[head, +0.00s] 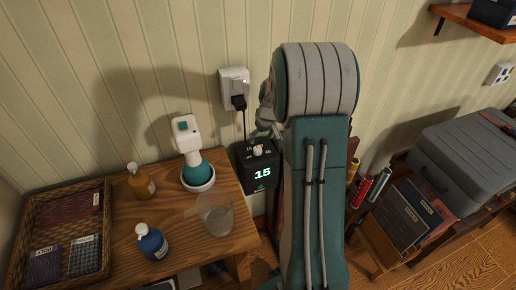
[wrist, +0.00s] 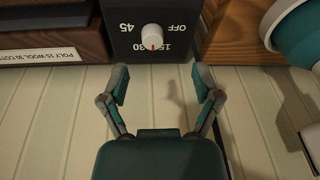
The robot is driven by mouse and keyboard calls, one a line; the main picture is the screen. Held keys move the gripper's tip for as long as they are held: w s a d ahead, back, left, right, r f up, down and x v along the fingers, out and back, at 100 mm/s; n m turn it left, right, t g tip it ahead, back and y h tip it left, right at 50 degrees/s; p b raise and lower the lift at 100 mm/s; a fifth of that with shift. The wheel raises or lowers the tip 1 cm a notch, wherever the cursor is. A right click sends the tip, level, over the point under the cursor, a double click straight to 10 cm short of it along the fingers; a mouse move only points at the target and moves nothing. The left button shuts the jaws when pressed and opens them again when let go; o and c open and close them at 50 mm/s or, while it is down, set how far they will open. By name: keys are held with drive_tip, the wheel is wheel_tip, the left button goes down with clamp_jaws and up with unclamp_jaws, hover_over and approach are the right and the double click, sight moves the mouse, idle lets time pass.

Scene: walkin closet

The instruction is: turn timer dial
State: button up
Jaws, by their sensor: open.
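The timer (head: 260,166) is a dark box hanging by the wall beside the wooden table, with a lit "15" on its front in the head view. Its white dial (head: 257,151) is on top. In the wrist view the dial (wrist: 152,36) sits among the marks OFF, 15, 30 and 45, and its red line points toward the 15 and 30 side. My gripper (wrist: 161,84) is open and empty, with its two fingers apart just short of the timer's face. The dial lies ahead of the gap between the fingertips, not between them. In the head view my arm hides most of the gripper.
The wooden table (head: 110,212) holds a wicker basket (head: 22,228), an amber bottle (head: 141,182), a blue bottle (head: 151,242), a clear glass (head: 217,219) and a white-and-teal device (head: 194,160). A cord runs from the wall plug (head: 236,92). A grey case (head: 467,158) stands right.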

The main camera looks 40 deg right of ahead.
sight(258, 148)
drive_tip(key=w+f+n, duration=0.1)
drive_tip(key=f, duration=0.2)
drive_tip(key=w+d+f+n+t, duration=0.1)
drive_tip(key=f+n, duration=0.1)
drive_tip(key=f, duration=0.1)
drive_tip(key=w+f+n, duration=0.2)
drive_tip(key=f, duration=0.1)
drive_tip(key=shift+d+f+t+y, duration=0.15)
drive_tip(key=shift+t+y, duration=0.15)
drive_tip(key=shift+y, duration=0.1)
clamp_jaws()
